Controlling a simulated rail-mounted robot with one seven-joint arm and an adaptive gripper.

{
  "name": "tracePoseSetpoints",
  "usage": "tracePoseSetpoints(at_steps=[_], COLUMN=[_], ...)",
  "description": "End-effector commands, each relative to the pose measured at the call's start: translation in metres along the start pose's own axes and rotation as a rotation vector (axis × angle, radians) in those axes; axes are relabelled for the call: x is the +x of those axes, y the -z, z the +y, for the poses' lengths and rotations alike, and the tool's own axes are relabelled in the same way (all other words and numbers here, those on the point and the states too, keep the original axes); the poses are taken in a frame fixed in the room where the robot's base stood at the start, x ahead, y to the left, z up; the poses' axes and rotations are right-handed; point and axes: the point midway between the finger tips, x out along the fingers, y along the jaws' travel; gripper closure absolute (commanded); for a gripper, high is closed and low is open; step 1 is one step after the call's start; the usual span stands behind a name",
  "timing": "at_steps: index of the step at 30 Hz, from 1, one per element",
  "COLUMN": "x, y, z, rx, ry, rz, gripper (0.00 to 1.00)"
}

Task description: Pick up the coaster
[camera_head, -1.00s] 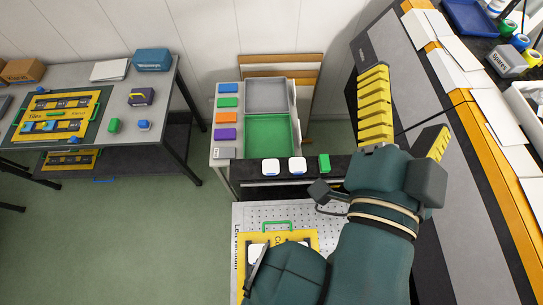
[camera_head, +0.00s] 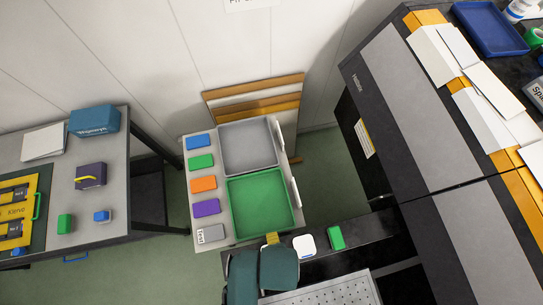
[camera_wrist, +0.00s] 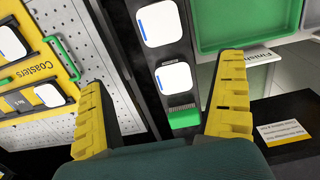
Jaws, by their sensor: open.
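Two white rounded-square coasters lie on a black shelf. In the wrist view, the upper coaster (camera_wrist: 161,22) is beyond my fingertips and the lower coaster (camera_wrist: 173,78) shows between my yellow fingers. My gripper (camera_wrist: 164,72) is open and empty; I cannot tell its exact height above the shelf. In the head view, one coaster (camera_head: 304,246) shows just right of my gripper (camera_head: 272,239), and my arm hides the other.
A green brush-like block (camera_head: 336,237) sits beside the coaster. A green tray (camera_head: 232,208) and grey tray (camera_head: 222,148) lie behind the shelf. A yellow "Coasters" case (camera_wrist: 50,40) rests on a perforated board (camera_wrist: 103,62). A large grey machine (camera_head: 400,100) stands at right.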

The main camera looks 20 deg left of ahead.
Motion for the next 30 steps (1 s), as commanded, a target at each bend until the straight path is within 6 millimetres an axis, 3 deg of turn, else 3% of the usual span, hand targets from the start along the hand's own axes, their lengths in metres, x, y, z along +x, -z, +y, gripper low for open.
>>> tracePoseSetpoints(at_steps=[15, 30], x=[0.105, 0.166], y=[-0.003, -0.012], z=[0.0, -0.005], rx=[-0.009, -0.009], ry=[-0.003, -0.001], rz=[-0.001, 0.0], gripper=[0.0, 0.0])
